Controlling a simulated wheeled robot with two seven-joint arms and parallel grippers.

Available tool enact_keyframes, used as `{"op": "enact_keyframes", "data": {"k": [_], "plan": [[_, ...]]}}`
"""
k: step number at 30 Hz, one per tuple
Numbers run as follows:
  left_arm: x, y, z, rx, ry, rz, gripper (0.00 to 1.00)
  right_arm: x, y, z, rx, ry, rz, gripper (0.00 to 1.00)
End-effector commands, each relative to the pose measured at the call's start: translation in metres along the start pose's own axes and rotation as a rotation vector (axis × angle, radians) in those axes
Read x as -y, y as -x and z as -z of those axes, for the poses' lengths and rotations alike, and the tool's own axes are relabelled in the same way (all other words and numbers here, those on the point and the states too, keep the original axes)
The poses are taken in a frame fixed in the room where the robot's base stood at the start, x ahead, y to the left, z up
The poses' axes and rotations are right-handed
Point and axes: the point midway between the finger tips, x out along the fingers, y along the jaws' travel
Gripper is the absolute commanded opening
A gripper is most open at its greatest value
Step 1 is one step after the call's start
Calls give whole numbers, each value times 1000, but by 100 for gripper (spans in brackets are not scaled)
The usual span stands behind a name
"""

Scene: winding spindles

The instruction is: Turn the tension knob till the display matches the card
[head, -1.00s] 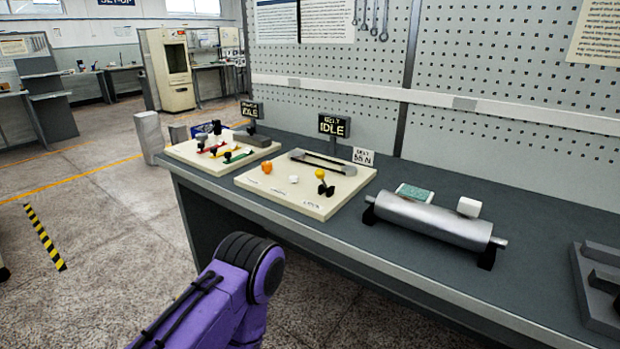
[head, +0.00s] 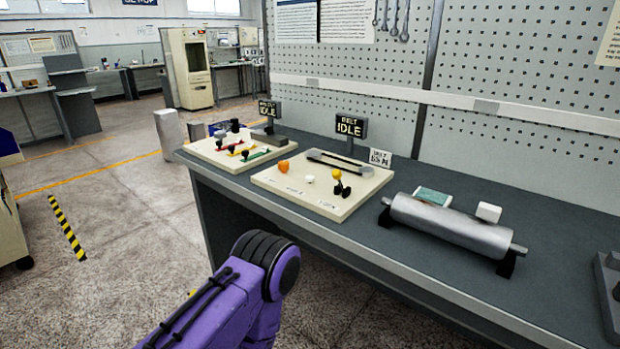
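A cream control panel (head: 333,208) lies on the grey bench in the head view. It carries an orange knob (head: 284,166), a white knob (head: 310,179), a yellow knob (head: 336,174) and a black knob or lever (head: 342,189); their labels are too small to read. The display (head: 350,128) behind it reads "BELT IDLE". A white card (head: 380,158) stands to its right; its first line seems to read "BELT", the figure is blurred. My purple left arm shows at the bottom, apart from the bench, its gripper out of view. My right gripper is not in view.
A second cream panel (head: 208,150) with coloured levers and an "IDLE" display (head: 268,109) is further left. A metal roller (head: 445,222), a green-topped item (head: 433,196) and a white block (head: 489,212) lie to the right. The floor left of the bench is mostly clear.

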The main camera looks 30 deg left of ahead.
Motion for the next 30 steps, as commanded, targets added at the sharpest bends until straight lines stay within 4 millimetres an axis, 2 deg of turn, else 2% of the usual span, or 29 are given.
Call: {"op": "enact_keyframes", "data": {"k": [7,8,12,13,30], "plan": [[0,0,0,0,0,0,54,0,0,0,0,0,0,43],[0,0,0,0,0,0,50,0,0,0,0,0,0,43],[0,0,0,0,0,0,5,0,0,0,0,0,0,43],[0,0,0,0,0,0,0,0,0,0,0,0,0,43],[0,0,0,0,0,0,0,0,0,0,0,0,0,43]]}}
